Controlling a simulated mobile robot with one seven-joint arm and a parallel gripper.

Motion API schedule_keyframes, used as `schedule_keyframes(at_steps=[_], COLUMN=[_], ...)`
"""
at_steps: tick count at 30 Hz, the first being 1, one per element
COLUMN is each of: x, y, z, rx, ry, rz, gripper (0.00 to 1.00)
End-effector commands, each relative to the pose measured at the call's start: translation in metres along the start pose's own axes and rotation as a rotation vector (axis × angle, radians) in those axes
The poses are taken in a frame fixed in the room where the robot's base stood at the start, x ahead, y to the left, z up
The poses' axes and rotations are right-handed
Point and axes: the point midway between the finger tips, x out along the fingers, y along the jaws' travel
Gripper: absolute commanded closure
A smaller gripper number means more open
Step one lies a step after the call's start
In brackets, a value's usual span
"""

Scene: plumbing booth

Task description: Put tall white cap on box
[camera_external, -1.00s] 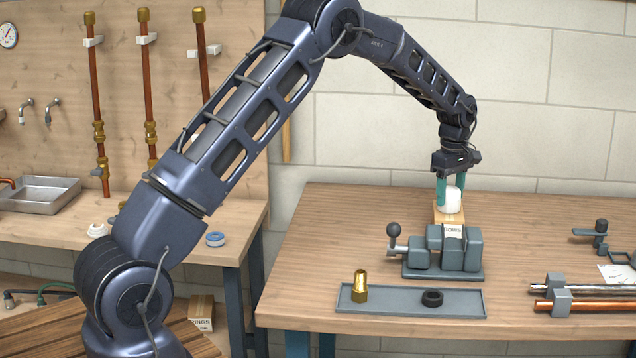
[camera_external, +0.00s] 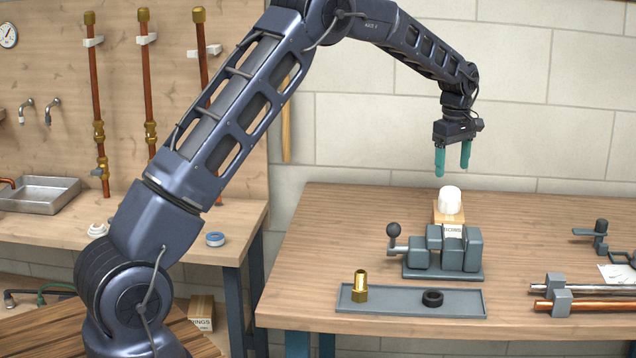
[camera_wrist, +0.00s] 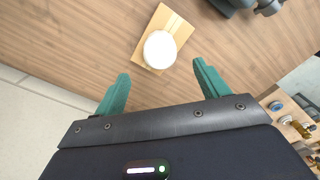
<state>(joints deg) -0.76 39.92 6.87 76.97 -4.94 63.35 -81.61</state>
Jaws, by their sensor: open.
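The tall white cap (camera_external: 449,199) stands upright on top of the small cardboard box (camera_external: 437,216), behind the grey vise. In the wrist view the white cap (camera_wrist: 160,49) rests on the box (camera_wrist: 175,24), close to its near end. My gripper (camera_external: 453,172) is open and empty above the cap, with clear space between its teal fingertips and the cap. The gripper also shows in the wrist view (camera_wrist: 161,78), its two fingers wide apart. The lower part of the box is hidden by the vise.
The grey vise (camera_external: 460,252) stands directly in front of the box. A grey tray (camera_external: 395,305) with a brass fitting (camera_external: 360,286) and a black ring (camera_external: 432,298) lies at the table's front. Pipes (camera_external: 590,306) lie at the right. The table left of the box is clear.

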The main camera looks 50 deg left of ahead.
Motion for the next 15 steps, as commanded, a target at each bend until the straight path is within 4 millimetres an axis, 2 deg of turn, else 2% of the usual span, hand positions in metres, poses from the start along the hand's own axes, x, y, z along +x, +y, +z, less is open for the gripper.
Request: schedule_keyframes(at_steps=[6,11,15], x=[-0.032,-0.043,-0.059], y=[0.000,-0.001,-0.009], z=[0.001,0.001,0.002], rx=[0.001,0.002,0.029], ry=[0.000,-0.001,-0.002], rz=[0.001,-0.001,0.009], gripper=[0.26,0.26,0.26])
